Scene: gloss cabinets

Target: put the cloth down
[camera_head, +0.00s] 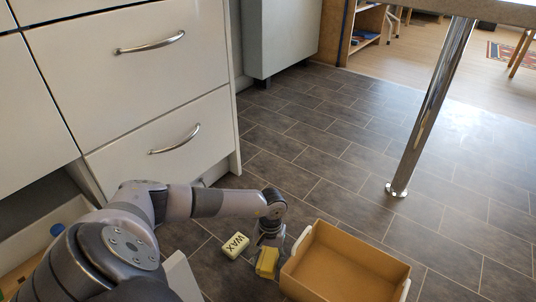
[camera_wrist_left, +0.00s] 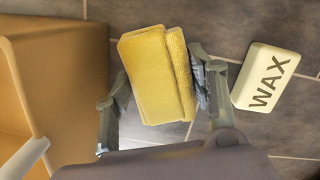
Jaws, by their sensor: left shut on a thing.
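The folded yellow cloth (camera_head: 267,262) is low over the dark tiled floor, just left of the tan box. In the left wrist view the cloth (camera_wrist_left: 155,72) lies between the fingers of my left gripper. My left gripper (camera_head: 268,247) is shut on the cloth and points down. I cannot tell whether the cloth touches the floor. My right gripper is not in view.
An open, empty-looking tan box (camera_head: 345,265) stands right of the cloth. A cream block marked WAX (camera_head: 235,246) lies on the floor to its left. White drawers (camera_head: 150,80) stand behind. A chrome table leg (camera_head: 432,110) rises at the right. Open floor lies behind the box.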

